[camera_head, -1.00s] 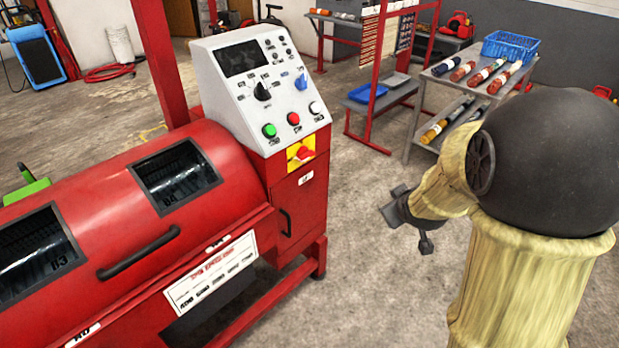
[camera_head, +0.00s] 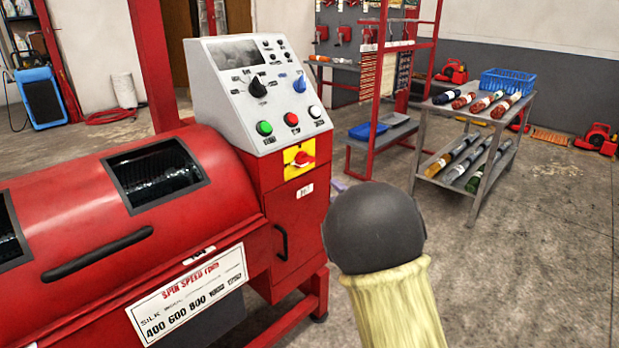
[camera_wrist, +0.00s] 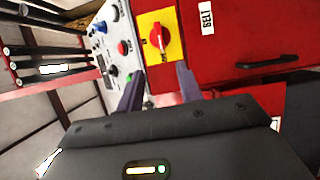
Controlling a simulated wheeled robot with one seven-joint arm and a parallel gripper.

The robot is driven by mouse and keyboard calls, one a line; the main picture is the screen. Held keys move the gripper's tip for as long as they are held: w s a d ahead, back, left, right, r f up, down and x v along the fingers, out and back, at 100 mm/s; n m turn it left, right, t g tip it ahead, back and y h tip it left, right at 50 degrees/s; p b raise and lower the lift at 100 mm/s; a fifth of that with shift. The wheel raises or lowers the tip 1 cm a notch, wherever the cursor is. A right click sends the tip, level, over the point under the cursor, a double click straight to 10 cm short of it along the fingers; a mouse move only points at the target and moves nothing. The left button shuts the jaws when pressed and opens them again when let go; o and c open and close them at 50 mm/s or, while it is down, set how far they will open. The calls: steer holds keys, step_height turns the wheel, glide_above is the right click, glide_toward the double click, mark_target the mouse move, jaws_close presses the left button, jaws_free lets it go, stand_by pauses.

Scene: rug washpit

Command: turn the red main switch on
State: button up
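The red main switch (camera_head: 304,158) is a rotary handle on a yellow plate (camera_head: 291,171), on the front of the red machine below the sloped control panel. Its handle lies roughly sideways in the head view. The switch (camera_wrist: 156,37) also shows in the wrist view, ahead of the fingertips and roughly between their lines. My gripper (camera_wrist: 160,70) is open, with two dark fingers apart and nothing between them. A gap seems to remain between fingers and switch. In the head view my gripper is hidden behind my arm.
The grey panel (camera_head: 228,100) above the switch has green (camera_head: 264,128), red (camera_head: 291,119) and white (camera_head: 315,111) buttons and knobs. A door handle (camera_head: 282,242) sits below. A grey cart (camera_head: 462,190) with rolls stands at right.

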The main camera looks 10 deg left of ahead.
mark_target(308, 163)
steer(key=shift+r, duration=0.1)
steer(key=b+x, duration=0.1)
steer(key=x, duration=1.6)
steer(key=shift+w, duration=0.2)
jaws_close()
